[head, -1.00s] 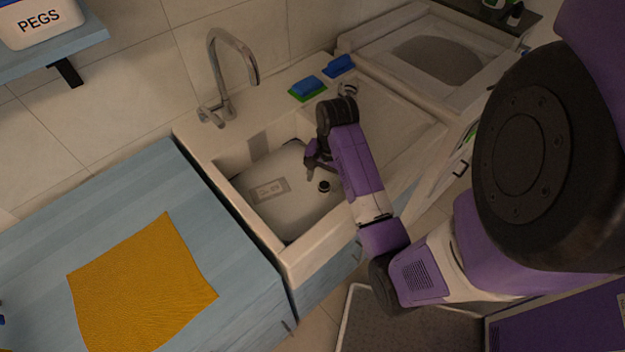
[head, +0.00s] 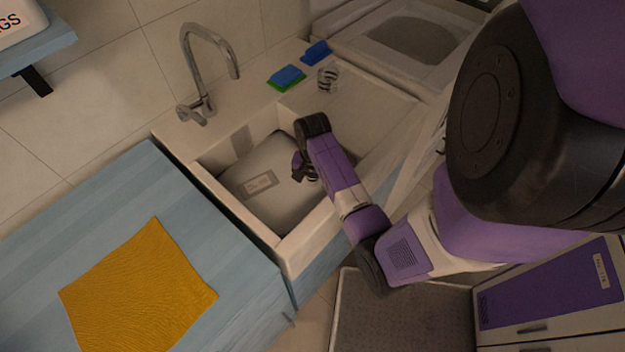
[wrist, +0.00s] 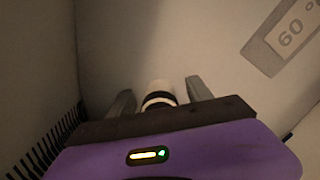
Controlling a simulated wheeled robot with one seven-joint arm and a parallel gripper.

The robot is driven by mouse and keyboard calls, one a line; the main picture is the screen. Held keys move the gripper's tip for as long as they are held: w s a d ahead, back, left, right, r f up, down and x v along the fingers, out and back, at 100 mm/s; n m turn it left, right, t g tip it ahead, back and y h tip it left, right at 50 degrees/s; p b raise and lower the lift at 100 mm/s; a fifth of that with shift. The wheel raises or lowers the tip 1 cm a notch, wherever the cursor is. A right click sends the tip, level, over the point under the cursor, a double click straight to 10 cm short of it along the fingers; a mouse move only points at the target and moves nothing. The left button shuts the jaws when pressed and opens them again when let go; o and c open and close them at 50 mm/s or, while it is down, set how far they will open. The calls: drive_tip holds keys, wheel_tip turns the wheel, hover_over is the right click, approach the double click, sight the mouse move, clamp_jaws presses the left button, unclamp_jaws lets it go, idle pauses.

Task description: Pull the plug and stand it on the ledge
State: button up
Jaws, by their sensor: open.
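The plug (wrist: 158,95) shows in the wrist view as a short pale cylinder with dark bands. It is between the two fingers of my gripper (wrist: 160,98), which are open with a gap on either side of it. In the head view, my gripper (head: 306,176) is down inside the sink basin (head: 285,205), and the plug is hidden behind it. The ledge (head: 255,112) is the pale rim behind the basin, by the tap.
A label (wrist: 290,35) is in the basin. An orange cloth (head: 140,290) lies on the left counter.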

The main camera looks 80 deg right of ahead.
sight(313, 179)
drive_tip(key=shift+c, duration=0.5)
clamp_jaws()
drive_tip(key=c, duration=0.8)
unclamp_jaws()
clamp_jaws()
drive_tip(key=shift+r+p, duration=1.55)
drive_tip(key=shift+p, duration=0.45)
drive_tip(key=shift+r+p, duration=0.95)
drive_tip(key=shift+r, duration=1)
